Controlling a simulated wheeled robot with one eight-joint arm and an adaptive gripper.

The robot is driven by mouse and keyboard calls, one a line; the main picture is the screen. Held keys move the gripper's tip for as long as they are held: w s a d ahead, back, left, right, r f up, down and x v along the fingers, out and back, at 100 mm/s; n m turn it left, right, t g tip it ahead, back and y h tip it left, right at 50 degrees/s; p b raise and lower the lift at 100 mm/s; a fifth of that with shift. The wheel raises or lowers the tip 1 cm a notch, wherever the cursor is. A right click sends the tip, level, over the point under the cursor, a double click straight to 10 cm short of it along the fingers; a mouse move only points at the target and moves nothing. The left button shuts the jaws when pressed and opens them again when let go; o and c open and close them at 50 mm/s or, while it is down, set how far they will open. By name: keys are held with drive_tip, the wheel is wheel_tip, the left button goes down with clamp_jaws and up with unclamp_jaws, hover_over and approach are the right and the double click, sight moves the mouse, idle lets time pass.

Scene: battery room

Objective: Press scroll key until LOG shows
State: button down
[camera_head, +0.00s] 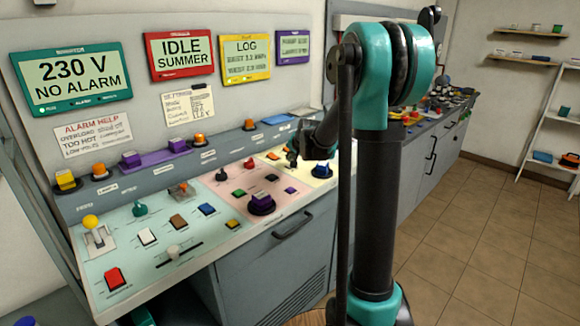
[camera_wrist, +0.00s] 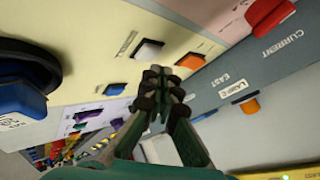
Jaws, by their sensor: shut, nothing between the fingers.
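The yellow-framed display (camera_head: 245,58) on the wall reads LOG, with two smaller lines under it. My gripper (camera_head: 292,157) is over the pale yellow panel section (camera_head: 328,164) of the console, partly hidden by my arm. In the wrist view my gripper (camera_wrist: 160,82) is shut and empty, its tips close to a white key (camera_wrist: 148,50) and an orange key (camera_wrist: 191,61). I cannot tell whether the tips touch either key. The small label beside the white key is too blurred to read, so I cannot confirm which is the scroll key.
A large blue-topped knob (camera_wrist: 22,95) and a blue key (camera_wrist: 114,89) are left of my gripper. Other displays read 230 V NO ALARM (camera_head: 72,80) and IDLE SUMMER (camera_head: 181,54).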

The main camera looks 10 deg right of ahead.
drive_tip(key=shift+r, duration=2.5)
